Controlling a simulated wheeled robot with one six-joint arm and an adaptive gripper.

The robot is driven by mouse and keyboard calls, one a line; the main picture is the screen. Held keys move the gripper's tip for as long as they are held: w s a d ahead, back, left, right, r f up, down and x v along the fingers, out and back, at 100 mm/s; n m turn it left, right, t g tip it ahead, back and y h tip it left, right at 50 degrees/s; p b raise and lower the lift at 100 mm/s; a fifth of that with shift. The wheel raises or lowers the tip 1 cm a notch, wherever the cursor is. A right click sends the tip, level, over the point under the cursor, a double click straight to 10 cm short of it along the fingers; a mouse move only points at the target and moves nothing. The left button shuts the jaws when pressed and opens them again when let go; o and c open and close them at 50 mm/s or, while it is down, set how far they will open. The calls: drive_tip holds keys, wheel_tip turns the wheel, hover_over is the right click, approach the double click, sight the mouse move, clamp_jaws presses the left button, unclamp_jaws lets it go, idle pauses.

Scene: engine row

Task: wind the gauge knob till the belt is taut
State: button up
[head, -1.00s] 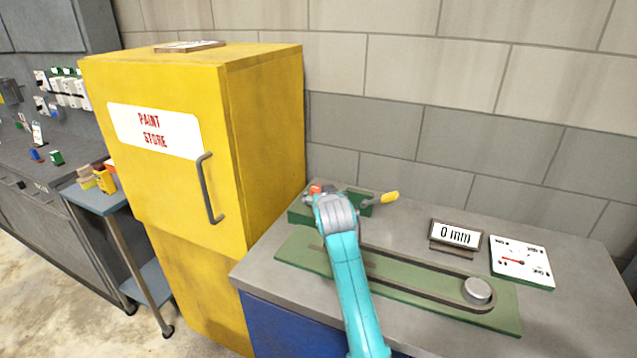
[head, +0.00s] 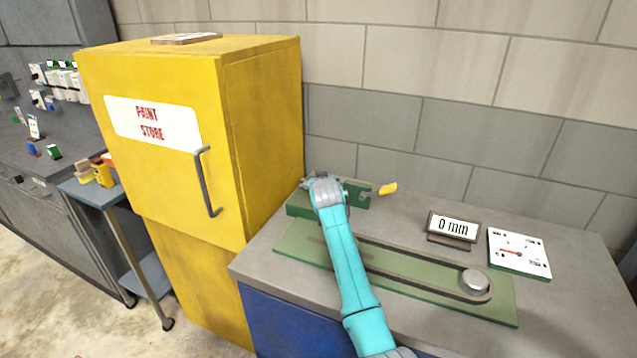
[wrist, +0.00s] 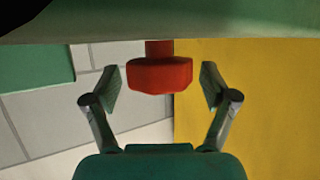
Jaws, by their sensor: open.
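The red knob (wrist: 160,76) shows in the wrist view, on a short red stem, between my two finger pads. My gripper (wrist: 160,88) is open around it, with a gap on each side. In the head view my arm hides the knob and the gripper. The dark belt (head: 410,251) runs along a green plate (head: 507,312) and around a silver pulley (head: 475,280); my arm covers its left part. I cannot tell its slack. The display (head: 453,227) reads 0 mm. A white dial card (head: 520,262) has a red needle.
A green block (head: 300,208) stands at the bench's back left, partly behind my arm. A yellow handle (head: 388,188) sits to its right. The yellow paint store cabinet (head: 265,150) stands close on the left. The grey bench top (head: 575,310) is clear at the right.

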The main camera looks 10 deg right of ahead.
drive_tip(key=c, duration=1.2)
drive_tip(key=shift+a+m+h, duration=0.1)
drive_tip(key=shift+m+h, duration=0.2)
drive_tip(key=shift+h, duration=0.1)
drive_tip(key=m+h, duration=0.2)
drive_tip(key=shift+g+h, duration=0.3)
drive_tip(key=shift+g, duration=0.1)
drive_tip(key=shift+m+g+h, duration=1.2)
drive_tip(key=shift+m+h, duration=0.8)
drive_tip(key=shift+m, duration=0.1)
